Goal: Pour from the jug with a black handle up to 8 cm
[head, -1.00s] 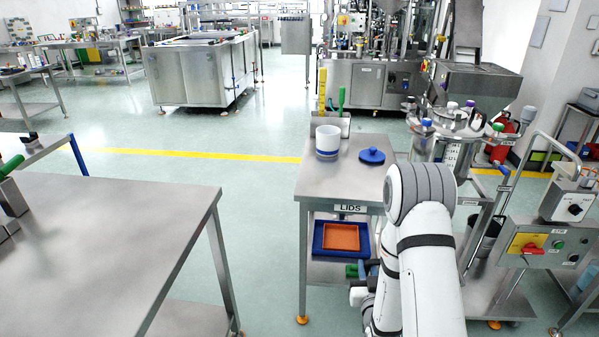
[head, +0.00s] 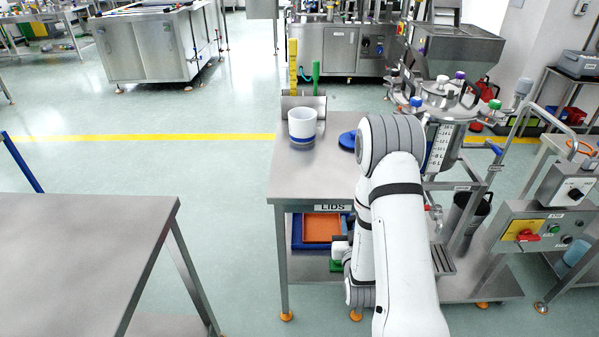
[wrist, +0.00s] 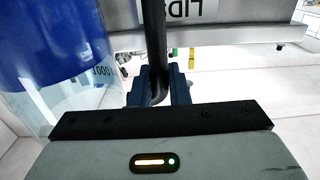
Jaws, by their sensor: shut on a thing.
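In the wrist view my gripper (wrist: 160,92) has its blue fingers shut around a black upright handle (wrist: 154,40). The jug (wrist: 58,45) with this handle fills the left side, close to the fingers. It is see-through with blue contents, and a "1000" mark shows on its wall. Its rim and spout are out of view. In the head view my arm hides the gripper and the jug. A white tub (head: 302,122) with a blue band at its base stands upright on the table labelled LIDS (head: 285,185). A blue lid (head: 347,139) lies to its right, partly behind my arm.
An orange tray (head: 322,228) in a blue one sits under the tabletop. A yellow gauge (head: 293,65) and a green-handled tool (head: 316,75) stand behind the tub. A steel vessel on a frame (head: 445,140) is at right. A bare steel table (head: 80,235) is at left.

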